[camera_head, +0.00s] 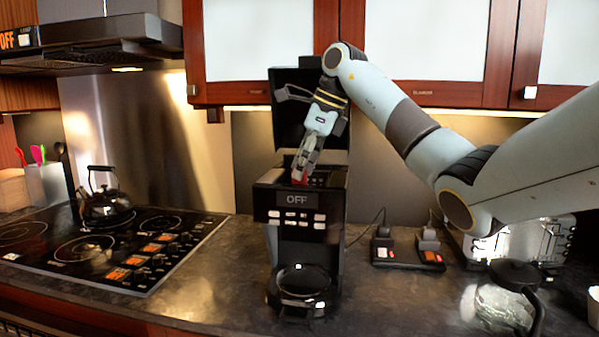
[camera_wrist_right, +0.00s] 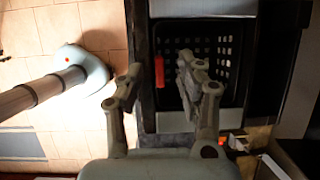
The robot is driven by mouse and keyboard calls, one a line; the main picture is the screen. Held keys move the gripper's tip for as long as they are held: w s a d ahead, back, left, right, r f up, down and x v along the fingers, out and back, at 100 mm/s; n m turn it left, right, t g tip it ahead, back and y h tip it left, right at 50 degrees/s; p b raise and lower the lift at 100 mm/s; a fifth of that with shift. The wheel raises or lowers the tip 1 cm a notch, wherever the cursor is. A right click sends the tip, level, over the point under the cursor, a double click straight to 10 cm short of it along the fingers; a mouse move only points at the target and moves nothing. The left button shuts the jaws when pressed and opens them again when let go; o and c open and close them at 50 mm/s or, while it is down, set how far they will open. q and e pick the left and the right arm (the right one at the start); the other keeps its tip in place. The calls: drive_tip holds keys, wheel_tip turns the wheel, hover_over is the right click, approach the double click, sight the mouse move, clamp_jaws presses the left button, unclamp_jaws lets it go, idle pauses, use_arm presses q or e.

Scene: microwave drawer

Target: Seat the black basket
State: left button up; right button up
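The black basket (camera_wrist_right: 228,97) shows in the right wrist view as a dark perforated bin in the top opening of the coffee machine (camera_head: 300,256). Whether it sits fully down or level I cannot tell. A red tab (camera_wrist_right: 159,71), apparently its handle, stands between my right fingertips; a bit of red (camera_head: 299,178) also shows below the gripper in the head view. My right gripper (camera_head: 300,172) points down over the machine's top. In the right wrist view (camera_wrist_right: 159,76) its fingers are apart, with gaps beside the tab. My left gripper is not in view.
The machine's lid (camera_head: 285,120) stands open behind the gripper. A stovetop with a kettle (camera_head: 107,205) is at left; a glass jug (camera_head: 505,300) stands at right. Cabinets (camera_head: 430,95) hang above.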

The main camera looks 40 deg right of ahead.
drive_tip(key=v, duration=0.5)
drive_tip(key=shift+s+d+r, duration=0.1)
drive_tip(key=shift+r, duration=0.25)
